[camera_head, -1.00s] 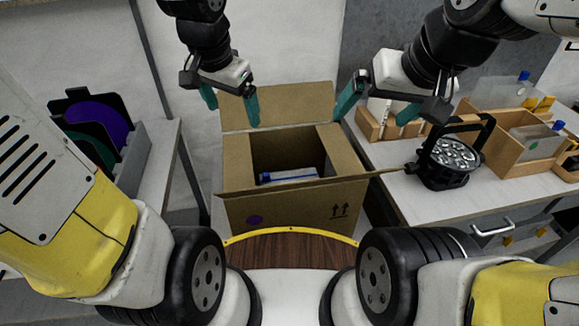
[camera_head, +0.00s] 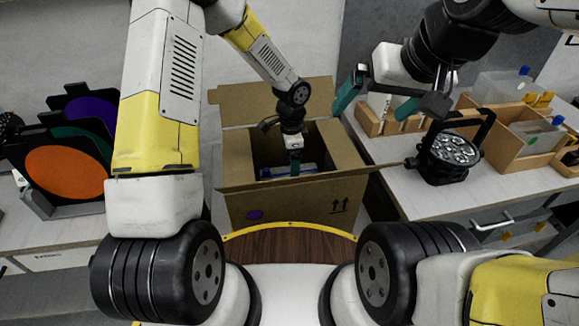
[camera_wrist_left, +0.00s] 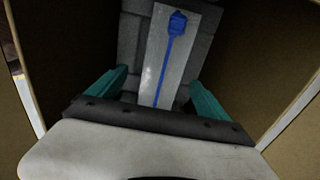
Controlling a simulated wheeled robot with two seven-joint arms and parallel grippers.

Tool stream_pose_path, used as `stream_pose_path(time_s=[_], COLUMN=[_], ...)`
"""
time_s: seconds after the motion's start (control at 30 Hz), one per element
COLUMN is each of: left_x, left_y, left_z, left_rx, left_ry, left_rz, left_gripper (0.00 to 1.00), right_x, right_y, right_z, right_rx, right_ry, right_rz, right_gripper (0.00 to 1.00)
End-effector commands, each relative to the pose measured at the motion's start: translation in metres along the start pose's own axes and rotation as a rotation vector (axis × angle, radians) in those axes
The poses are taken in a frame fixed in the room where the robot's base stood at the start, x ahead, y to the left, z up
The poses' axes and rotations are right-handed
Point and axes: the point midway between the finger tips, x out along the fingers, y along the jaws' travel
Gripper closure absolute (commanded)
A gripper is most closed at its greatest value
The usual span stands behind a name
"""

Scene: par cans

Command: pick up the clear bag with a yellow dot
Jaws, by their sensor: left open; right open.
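A pale, flat item with a blue strip and blue cap lies inside the cardboard box (camera_head: 235,200); the item shows in the left wrist view (camera_wrist_left: 158,55). I cannot make out a yellow dot on it. My left gripper (camera_head: 295,163) reaches down into the box above this item. In the left wrist view its teal fingers are apart (camera_wrist_left: 155,95), one on each side of the item's near end, and I cannot tell if they touch it. My right gripper (camera_head: 378,100) is open and empty, above the right bench. A clear bag with a green dot (camera_head: 537,138) stands in a wooden holder.
The box's raised flaps and walls surround my left gripper closely. On the right bench stand a black par can (camera_head: 450,155), a wooden rack (camera_head: 375,123) and another clear bag with a blue cap (camera_head: 495,85). Coloured discs (camera_head: 65,172) stand in a grey rack at left.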

Motion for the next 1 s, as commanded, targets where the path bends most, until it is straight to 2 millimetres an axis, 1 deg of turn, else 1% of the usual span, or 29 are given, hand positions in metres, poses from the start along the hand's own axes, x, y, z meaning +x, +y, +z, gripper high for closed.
stream_pose_path(time_s=[0.03, 0.23, 0.4, 0.47, 0.57, 0.77, 0.8, 0.87, 1.0], left_x=[0.007, 0.03, 0.056, 0.062, 0.067, 0.068, 0.068, 0.068, 0.068], left_y=[0.0, -0.001, -0.004, -0.004, -0.005, -0.005, -0.005, -0.005, -0.005], left_z=[0.0, 0.002, 0.004, 0.004, 0.004, 0.004, 0.004, 0.004, 0.004], left_rx=[0.0, -0.001, -0.002, -0.002, -0.003, -0.003, -0.003, -0.003, -0.003], left_ry=[-0.001, -0.001, -0.001, -0.001, 0.0, 0.0, 0.0, 0.0, 0.0], left_rz=[0.001, 0.002, 0.001, 0.001, -0.001, -0.001, -0.001, -0.001, -0.001], left_gripper=[0.11, 0.11, 0.11, 0.11, 0.11, 0.11, 0.15, 0.27, 0.54], right_x=[0.0, 0.0, 0.0, 0.0, 0.0, 0.0, 0.0, 0.0, 0.0], right_y=[0.0, 0.0, 0.0, 0.0, 0.0, 0.0, 0.0, 0.0, 0.0], right_z=[0.0, 0.0, 0.0, 0.0, 0.0, 0.0, 0.0, 0.0, 0.0], right_rx=[0.0, 0.0, 0.0, 0.0, 0.0, 0.0, 0.0, 0.0, 0.0], right_ry=[0.0, 0.0, 0.0, 0.0, 0.0, 0.0, 0.0, 0.0, 0.0], right_rz=[0.0, 0.0, 0.0, 0.0, 0.0, 0.0, 0.0, 0.0, 0.0], right_gripper=[0.0, 0.0, 0.0, 0.0, 0.0, 0.0, 0.0, 0.0, 0.0])
